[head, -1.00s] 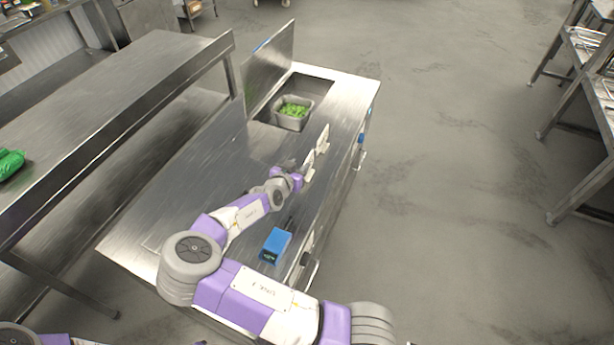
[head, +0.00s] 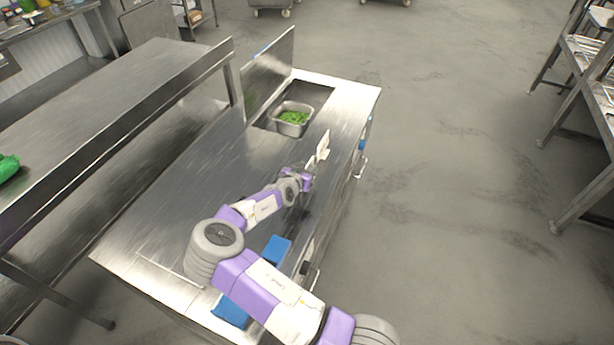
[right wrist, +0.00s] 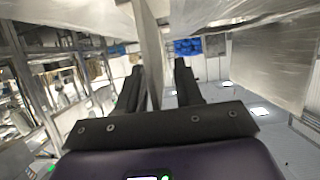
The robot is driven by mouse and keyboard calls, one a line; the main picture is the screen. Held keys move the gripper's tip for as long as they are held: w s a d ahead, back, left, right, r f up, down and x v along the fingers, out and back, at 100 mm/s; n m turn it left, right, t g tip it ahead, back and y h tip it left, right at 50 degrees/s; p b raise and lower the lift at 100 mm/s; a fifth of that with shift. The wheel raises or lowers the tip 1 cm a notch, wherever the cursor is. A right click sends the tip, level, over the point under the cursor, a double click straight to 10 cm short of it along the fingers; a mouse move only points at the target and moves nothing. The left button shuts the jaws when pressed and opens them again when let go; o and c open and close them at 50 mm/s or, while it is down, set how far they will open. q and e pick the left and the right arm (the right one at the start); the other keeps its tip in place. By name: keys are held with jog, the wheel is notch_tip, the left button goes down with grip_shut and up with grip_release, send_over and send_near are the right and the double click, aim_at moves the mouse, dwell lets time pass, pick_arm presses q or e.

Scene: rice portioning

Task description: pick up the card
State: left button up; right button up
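A small white card (head: 323,146) stands up from the steel counter near its right edge in the head view. My right gripper (head: 311,166) is just in front of it, low over the counter; its fingertips are too small to make out there. In the right wrist view the two dark fingers (right wrist: 160,75) are apart. A thin grey upright panel (right wrist: 150,45) shows edge-on in the gap, nearer the left finger; I cannot tell for certain whether it is the card. My left gripper is out of view.
A steel pan with green pieces (head: 291,130) sits in the counter's well behind the card. A blue box (head: 278,247) and another blue item (head: 231,312) lie partly behind my right arm. A raised steel shelf (head: 110,108) runs along the left. The counter's middle is bare.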

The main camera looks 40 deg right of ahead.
grip_shut()
jog(key=shift+r, duration=0.1)
